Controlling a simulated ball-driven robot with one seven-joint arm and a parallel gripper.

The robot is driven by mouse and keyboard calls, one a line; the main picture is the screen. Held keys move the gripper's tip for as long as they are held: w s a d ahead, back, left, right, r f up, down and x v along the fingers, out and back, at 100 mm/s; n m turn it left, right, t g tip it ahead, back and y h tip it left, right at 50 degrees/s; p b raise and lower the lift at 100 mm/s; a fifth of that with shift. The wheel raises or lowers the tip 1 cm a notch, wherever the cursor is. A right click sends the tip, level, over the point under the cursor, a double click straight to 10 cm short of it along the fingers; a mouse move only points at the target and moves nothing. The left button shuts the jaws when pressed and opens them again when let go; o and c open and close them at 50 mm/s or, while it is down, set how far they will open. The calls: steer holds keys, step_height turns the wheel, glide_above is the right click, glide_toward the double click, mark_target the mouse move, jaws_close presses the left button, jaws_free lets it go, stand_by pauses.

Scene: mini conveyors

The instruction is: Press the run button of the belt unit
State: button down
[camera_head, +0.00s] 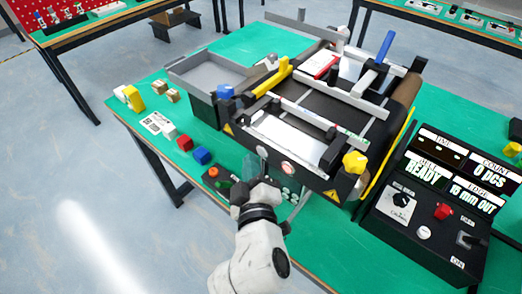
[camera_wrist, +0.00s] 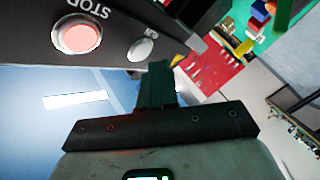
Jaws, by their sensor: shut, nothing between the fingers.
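The belt unit (camera_head: 315,105) stands on the green table, its black front panel facing me. In the wrist view the panel has a round pinkish-red button (camera_wrist: 78,37) labelled STOP, upside down. This button also shows in the head view (camera_head: 288,168). Beside it in the wrist view is a pale oval button (camera_wrist: 141,49), probably the run button; its small label is not clearly readable. My gripper (camera_head: 262,153) is shut and empty in front of the panel. In the wrist view its dark fingers (camera_wrist: 160,68) end close to the pale button; I cannot tell whether they touch.
A black control console (camera_head: 425,215) with READY and 0 PCS displays stands at the right. A grey tray (camera_head: 208,74) sits behind. Open floor lies at front left.

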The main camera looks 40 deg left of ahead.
steer(key=shift+w, duration=0.25)
stand_by(0.3)
steer(key=shift+w, duration=0.2)
